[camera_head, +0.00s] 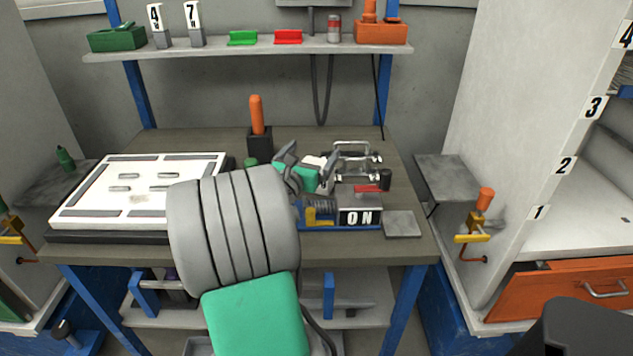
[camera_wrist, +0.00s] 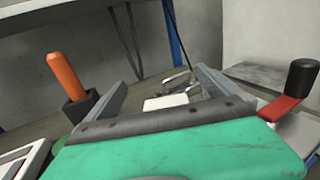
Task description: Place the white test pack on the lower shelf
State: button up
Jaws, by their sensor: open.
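A small white block (camera_head: 314,161), which looks like the white test pack, sits on the workbench at the front of my gripper (camera_head: 309,157). In the wrist view the white block (camera_wrist: 166,101) shows between the two grey fingers of my gripper (camera_wrist: 160,82), partly hidden by the gripper's front edge. The fingers are open and spread wider than the block. I cannot tell whether they touch it. The lower shelf (camera_head: 365,314) is under the bench, and my arm hides its middle.
A red lever with a black knob (camera_head: 384,180) and an ON box (camera_head: 360,215) stand right of my gripper. A metal frame (camera_head: 357,160) stands behind. An orange handle in a black holder (camera_head: 257,120) and a large white panel (camera_head: 140,190) are left. A blue bracket (camera_head: 328,295) occupies the lower shelf.

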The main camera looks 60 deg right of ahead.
jog(key=b, duration=0.2)
send_near(322, 159)
jog(key=d, duration=0.1)
jog(key=d+f, duration=0.1)
jog(key=d, duration=0.1)
jog(key=shift+w+d, duration=0.1)
jog(key=shift+w, duration=0.15)
jog(key=d, duration=0.7)
jog(key=shift+w+d+r, duration=0.3)
jog(key=shift+r, duration=0.05)
jog(key=shift+c, duration=0.2)
jog(key=c, duration=1.8)
jog(key=shift+c, duration=0.5)
jog(key=shift+r, duration=0.2)
